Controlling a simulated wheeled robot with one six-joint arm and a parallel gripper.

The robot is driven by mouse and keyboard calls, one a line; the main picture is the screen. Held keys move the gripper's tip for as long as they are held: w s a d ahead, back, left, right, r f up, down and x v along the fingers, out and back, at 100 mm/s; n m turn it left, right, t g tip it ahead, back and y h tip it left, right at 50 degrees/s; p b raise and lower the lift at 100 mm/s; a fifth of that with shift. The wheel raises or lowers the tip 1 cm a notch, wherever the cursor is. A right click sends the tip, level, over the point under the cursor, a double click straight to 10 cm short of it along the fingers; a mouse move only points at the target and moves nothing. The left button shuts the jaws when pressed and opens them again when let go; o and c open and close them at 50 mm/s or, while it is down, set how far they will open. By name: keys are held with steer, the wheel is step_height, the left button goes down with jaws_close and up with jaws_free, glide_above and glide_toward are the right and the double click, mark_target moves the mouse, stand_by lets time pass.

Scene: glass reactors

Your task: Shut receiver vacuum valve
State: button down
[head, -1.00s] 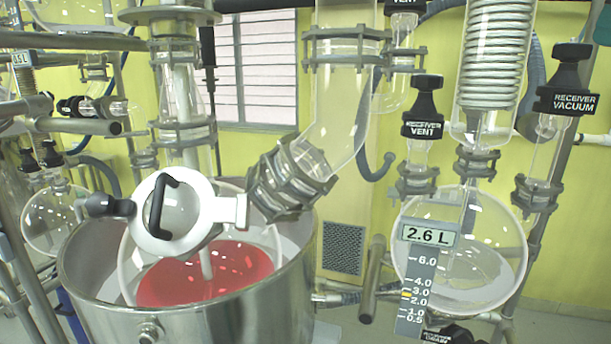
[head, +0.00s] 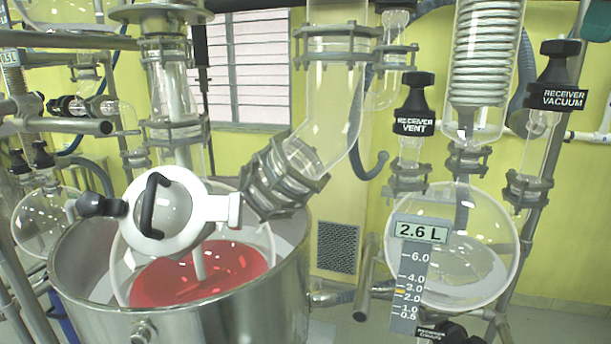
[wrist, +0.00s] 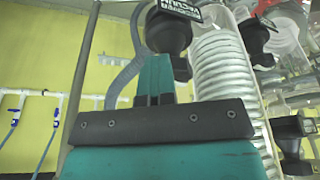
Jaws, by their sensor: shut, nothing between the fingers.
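The receiver vacuum valve (head: 557,88) has a black knob with a "RECEIVER VACUUM" label. It stands on a clear glass neck at the upper right of the head view, above the round receiver flask (head: 490,235). In the wrist view the black valve knob (wrist: 167,35) is at the top centre, with its label upside down. My gripper (wrist: 154,62) has teal fingers, shut together and empty. The fingertips appear just below and left of the knob in the picture; I cannot tell whether they touch it.
The receiver vent valve (head: 414,105) stands left of the coil condenser (head: 487,60). In the wrist view the coil (wrist: 222,75) is right of my fingers, with other black knobs beyond. A steel vessel (head: 190,320) with red liquid is at the lower left.

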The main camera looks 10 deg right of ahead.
steer(key=shift+a+f, duration=0.25)
steer(key=shift+a, duration=0.3)
steer(key=shift+a+f, duration=0.25)
steer(key=shift+a, duration=0.55)
steer(key=shift+w, duration=0.1)
steer(key=shift+s+a+f+b, duration=0.1)
steer(key=shift+s+b, duration=0.1)
steer(key=shift+b, duration=0.1)
step_height(320, 180, up, 7)
steer(key=p, duration=0.6)
steer(key=shift+f, duration=0.2)
steer(key=shift+s, duration=0.1)
